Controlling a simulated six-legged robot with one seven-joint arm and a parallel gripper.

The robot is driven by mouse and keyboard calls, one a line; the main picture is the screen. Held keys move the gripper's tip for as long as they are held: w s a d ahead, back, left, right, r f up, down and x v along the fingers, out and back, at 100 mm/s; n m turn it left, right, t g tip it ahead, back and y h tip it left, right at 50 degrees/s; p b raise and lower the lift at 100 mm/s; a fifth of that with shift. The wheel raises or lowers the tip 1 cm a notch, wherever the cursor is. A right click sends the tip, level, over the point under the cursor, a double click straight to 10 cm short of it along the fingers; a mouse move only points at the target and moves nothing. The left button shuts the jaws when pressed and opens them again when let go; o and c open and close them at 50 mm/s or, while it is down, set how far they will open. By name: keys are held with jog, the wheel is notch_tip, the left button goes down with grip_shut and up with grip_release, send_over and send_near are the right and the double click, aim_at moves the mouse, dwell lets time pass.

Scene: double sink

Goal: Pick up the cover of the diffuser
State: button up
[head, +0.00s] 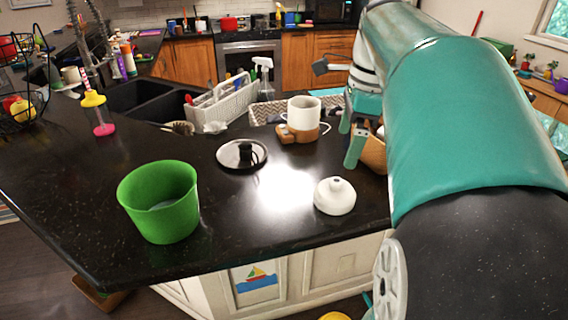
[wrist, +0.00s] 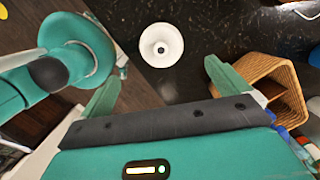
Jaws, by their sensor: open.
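The white dome-shaped cover (head: 335,196), with a short neck on top, sits upright on the black countertop, right of centre in the head view. In the wrist view the cover (wrist: 161,45) is seen from above, with a dark hole in its middle. My gripper (head: 353,138) is above the counter beyond the cover, with its fingers apart and nothing between them. In the wrist view the cover lies beyond the fingertips of my gripper (wrist: 161,75), roughly centred between them and not touched. I cannot tell which thing is the rest of the diffuser.
A woven basket (wrist: 262,72) stands near the right finger. The counter left of the cover is clear.

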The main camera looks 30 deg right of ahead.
aim_at(337, 180)
jog(key=f, duration=0.5)
jog(key=w+f, duration=0.1)
jog(key=f, duration=0.2)
jog(key=shift+s+f, duration=0.2)
jog(key=shift+f, duration=0.25)
jog(key=f, duration=0.2)
jog(key=a+f, duration=0.1)
jog(key=f, duration=0.2)
jog(key=shift+w, duration=0.2)
jog(key=c, duration=0.9)
